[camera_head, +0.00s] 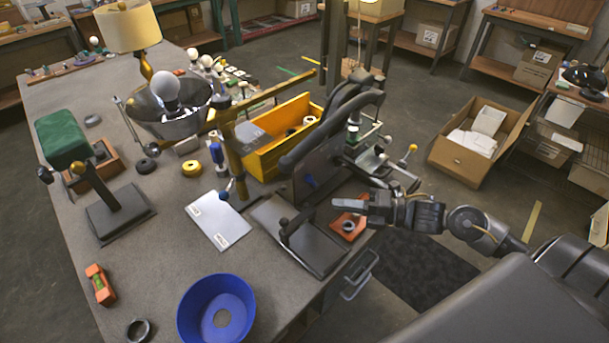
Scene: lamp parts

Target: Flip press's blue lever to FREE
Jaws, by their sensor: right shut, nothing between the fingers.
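The dark press (318,172) stands at the right edge of the workbench, with a thick black curved handle above it and a flat grey base plate (300,240) in front. My left gripper is out of view.
A yellow bin (270,150) stands behind the press. A brass post (234,160) with a small blue-knobbed arm rises to its left. An orange tray (348,225) lies under my right gripper. A blue bowl (190,325) and a white sheet (216,220) are in front.

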